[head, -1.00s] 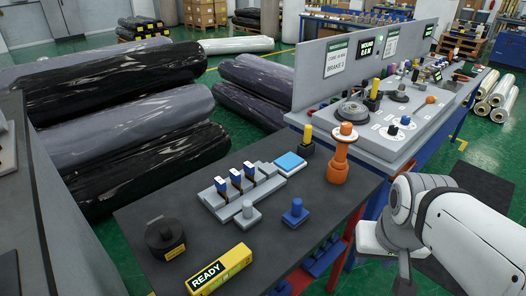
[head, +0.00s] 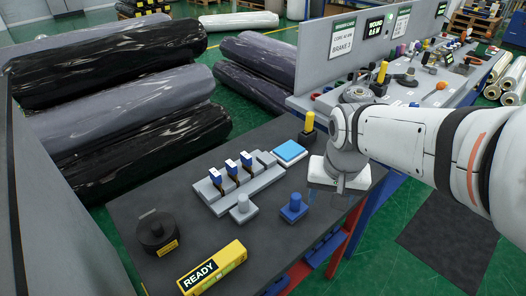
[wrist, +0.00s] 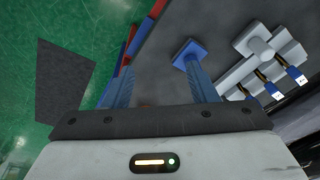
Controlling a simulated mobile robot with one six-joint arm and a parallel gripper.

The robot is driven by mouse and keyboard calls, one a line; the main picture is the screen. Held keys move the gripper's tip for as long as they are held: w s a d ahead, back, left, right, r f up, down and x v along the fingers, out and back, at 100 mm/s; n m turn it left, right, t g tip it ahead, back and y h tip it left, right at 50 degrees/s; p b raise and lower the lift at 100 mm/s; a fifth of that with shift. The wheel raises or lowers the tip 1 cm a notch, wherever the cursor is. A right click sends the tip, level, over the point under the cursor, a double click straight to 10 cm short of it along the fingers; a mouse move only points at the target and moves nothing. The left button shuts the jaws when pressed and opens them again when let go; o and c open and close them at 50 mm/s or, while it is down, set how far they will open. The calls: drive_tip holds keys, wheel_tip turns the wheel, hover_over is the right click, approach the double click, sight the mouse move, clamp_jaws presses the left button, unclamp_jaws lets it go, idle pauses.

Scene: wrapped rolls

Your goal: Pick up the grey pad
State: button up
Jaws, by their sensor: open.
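The grey pad (head: 243,210), a small square base with an upright round knob, lies on the dark bench top just in front of the long grey rack. In the wrist view it is at the upper right (wrist: 257,44). A similar blue pad (head: 293,209) lies to its right and also shows in the wrist view (wrist: 188,52), near one fingertip. My gripper (head: 338,190) is over the right part of the bench, to the right of both pads. In the wrist view its blue fingers (wrist: 158,72) are apart with nothing held between them.
The grey rack (head: 213,192) holds several blue-topped pieces. A light-blue block (head: 290,151), yellow-topped post (head: 309,125), black round canister (head: 158,234) and yellow READY box (head: 212,268) stand around the bench. A console (head: 395,92) stands behind. The front middle is clear.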

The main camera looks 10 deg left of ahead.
drive_tip(key=w+a+f, duration=0.2)
drive_tip(key=w+a, duration=0.3)
drive_tip(key=a, duration=0.4)
drive_tip(key=g+p, duration=0.1)
drive_tip(key=g, duration=0.1)
hover_over(243, 197)
drive_tip(key=shift+m, duration=0.4)
wheel_tip(243, 197, down, 4)
drive_tip(key=shift+w+f, duration=0.1)
drive_tip(key=shift+w, duration=0.05)
drive_tip(key=shift+a+f, duration=0.1)
drive_tip(key=shift+f, duration=0.2)
wheel_tip(243, 197, down, 7)
drive_tip(key=shift+f+p, duration=0.1)
drive_tip(key=shift+p, duration=0.55)
drive_tip(key=shift+c, duration=0.2)
drive_tip(key=c, duration=1.1)
